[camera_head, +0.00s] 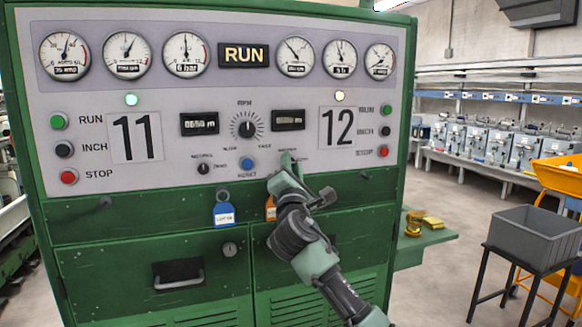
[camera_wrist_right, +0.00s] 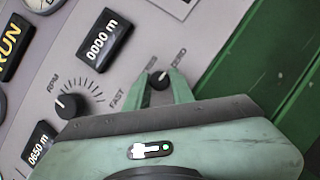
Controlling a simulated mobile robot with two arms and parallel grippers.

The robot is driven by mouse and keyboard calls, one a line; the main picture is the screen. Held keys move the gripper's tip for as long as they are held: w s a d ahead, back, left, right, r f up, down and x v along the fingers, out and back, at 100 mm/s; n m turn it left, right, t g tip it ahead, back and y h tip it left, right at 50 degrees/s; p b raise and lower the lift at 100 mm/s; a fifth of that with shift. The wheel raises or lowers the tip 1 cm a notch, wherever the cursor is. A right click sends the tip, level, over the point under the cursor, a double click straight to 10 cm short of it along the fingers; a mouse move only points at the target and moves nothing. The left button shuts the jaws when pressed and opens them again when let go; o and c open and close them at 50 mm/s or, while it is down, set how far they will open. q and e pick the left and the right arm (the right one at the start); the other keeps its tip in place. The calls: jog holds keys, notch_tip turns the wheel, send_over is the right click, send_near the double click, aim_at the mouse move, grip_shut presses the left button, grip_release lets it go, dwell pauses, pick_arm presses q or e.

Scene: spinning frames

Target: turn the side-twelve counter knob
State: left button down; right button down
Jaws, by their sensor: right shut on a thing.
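The side-twelve counter knob (camera_wrist_right: 160,80) is a small black knob on the grey panel, in the right wrist view. My right gripper (camera_wrist_right: 161,88) is at the panel with one fingertip on each side of the knob, shut on it. The label ZERO is beside the knob; its pointer is too small to read. In the head view my right gripper (camera_head: 290,162) reaches up to the panel below the 12 plate (camera_head: 342,127) and hides the knob. The side-twelve counter (camera_wrist_right: 104,41) reads 0000 m. My left gripper is not in view.
A matching side-eleven knob (camera_head: 204,168), a blue button (camera_head: 247,164) and a central RPM dial (camera_head: 247,126) are nearby on the panel. Blue (camera_head: 224,212) and orange (camera_head: 271,208) tags hang below. A grey crate (camera_head: 540,235) stands on a black stand at right.

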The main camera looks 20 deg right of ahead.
jog(key=c, duration=1.2)
grip_release()
jog(key=b+v, duration=0.2)
jog(key=v, duration=0.6)
jog(key=shift+w+f, duration=0.1)
jog(key=shift+w, duration=0.05)
